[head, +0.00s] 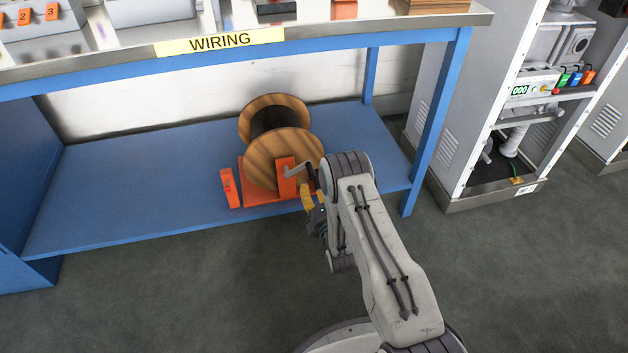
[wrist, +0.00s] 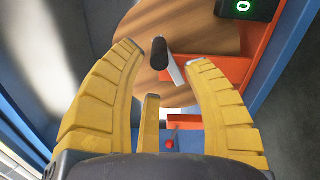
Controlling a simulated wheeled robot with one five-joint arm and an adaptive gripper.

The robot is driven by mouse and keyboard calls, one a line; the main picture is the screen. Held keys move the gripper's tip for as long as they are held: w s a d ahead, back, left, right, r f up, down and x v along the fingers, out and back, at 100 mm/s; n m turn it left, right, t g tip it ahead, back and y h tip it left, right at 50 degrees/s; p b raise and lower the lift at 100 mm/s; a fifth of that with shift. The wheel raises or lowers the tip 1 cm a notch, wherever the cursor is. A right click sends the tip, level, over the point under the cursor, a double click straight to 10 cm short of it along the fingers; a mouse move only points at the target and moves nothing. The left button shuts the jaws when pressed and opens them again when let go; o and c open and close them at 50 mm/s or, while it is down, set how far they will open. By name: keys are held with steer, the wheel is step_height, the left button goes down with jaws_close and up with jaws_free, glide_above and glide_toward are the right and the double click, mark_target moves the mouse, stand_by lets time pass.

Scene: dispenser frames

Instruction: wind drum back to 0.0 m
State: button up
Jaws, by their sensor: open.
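The wooden cable drum (head: 262,160) sits in an orange stand (head: 270,198) on the blue lower shelf. A grey crank (head: 293,172) is at its front right; its dark knob (wrist: 159,53) and pale arm (wrist: 172,70) show in the wrist view. A dark display (wrist: 246,8) with a green 0 is at the top right there. My gripper (wrist: 168,75) has yellow fingers spread open, facing the drum's wooden side. The crank knob lies ahead between the fingertips; I cannot tell whether they touch it. In the head view my arm partly hides the gripper (head: 312,205).
The blue shelf (head: 130,190) is clear left of the drum. The bench top with the WIRING label (head: 220,41) is above, and a blue leg (head: 435,120) stands to the right. An open grey cabinet (head: 505,110) is farther right. Grey floor (head: 180,290) is free in front.

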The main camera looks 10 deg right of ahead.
steer(key=shift+s, duration=0.65)
steer(key=w+r+m+g+p, duration=0.25)
steer(key=r+p, duration=0.25)
steer(key=r, duration=0.4)
steer(key=w+r+m+g+p, duration=0.1)
steer(key=r+m+p, duration=0.3)
steer(key=r, duration=0.6)
steer(key=s+r+m+g+p, duration=0.35)
steer(key=r+p, duration=0.55)
steer(key=r, duration=0.6)
steer(key=s+r+m+g+p, duration=0.3)
steer(key=s+r+m+p, duration=0.2)
steer(key=s+r+p, duration=0.4)
steer(key=s+r+m+g+p, duration=0.4)
steer(key=s+r+p, duration=0.5)
steer(key=s+r, duration=1)
steer(key=s+m, duration=0.2)
steer(key=s, duration=0.6)
steer(key=shift+r+m+g+p, duration=0.3)
steer(key=shift+p, duration=0.1)
